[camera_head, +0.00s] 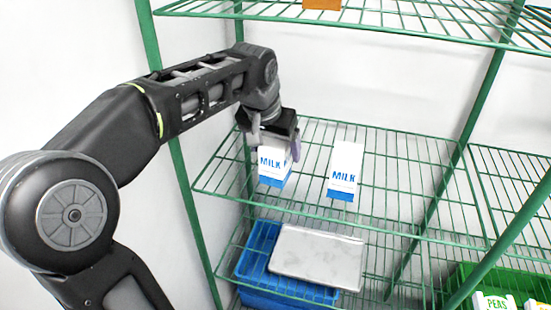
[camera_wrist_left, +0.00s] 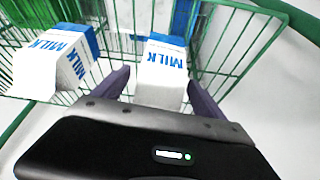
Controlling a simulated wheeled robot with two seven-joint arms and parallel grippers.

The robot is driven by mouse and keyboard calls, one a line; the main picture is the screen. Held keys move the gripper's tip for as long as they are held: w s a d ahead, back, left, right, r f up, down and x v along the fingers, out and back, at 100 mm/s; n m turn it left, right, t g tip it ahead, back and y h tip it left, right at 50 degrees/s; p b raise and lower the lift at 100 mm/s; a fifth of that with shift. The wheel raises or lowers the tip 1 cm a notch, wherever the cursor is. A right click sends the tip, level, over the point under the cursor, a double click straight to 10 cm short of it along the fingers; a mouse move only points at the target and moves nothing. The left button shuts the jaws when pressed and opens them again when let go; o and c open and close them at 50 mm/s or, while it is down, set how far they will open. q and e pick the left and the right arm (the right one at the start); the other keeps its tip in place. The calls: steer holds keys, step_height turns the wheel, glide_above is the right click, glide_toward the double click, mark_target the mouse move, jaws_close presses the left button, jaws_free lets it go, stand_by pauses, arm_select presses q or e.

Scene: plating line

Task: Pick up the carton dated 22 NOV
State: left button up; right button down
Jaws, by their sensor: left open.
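Two white and blue milk cartons stand upright on the middle green wire shelf. The left carton (camera_head: 273,166) is directly under my left gripper (camera_head: 274,144), which is open with a finger on either side of its upper part. In the left wrist view this carton (camera_wrist_left: 162,75) sits between the two purple-grey fingers of my left gripper (camera_wrist_left: 160,92). The other carton (camera_head: 345,170) stands a little to the right, and it is at the left in the left wrist view (camera_wrist_left: 48,65). No date is readable on either carton. My right gripper is not in view.
A green wire shelf (camera_head: 400,22) hangs above with an orange item on it. Below are a blue crate (camera_head: 262,245) with a grey-white lid-like slab (camera_head: 318,258), and a green crate (camera_head: 505,280) with packs inside. The middle shelf is clear right of the cartons.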

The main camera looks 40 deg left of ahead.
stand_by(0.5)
arm_select(q)
jaws_close()
stand_by(0.8)
steer(key=shift+r, duration=0.1)
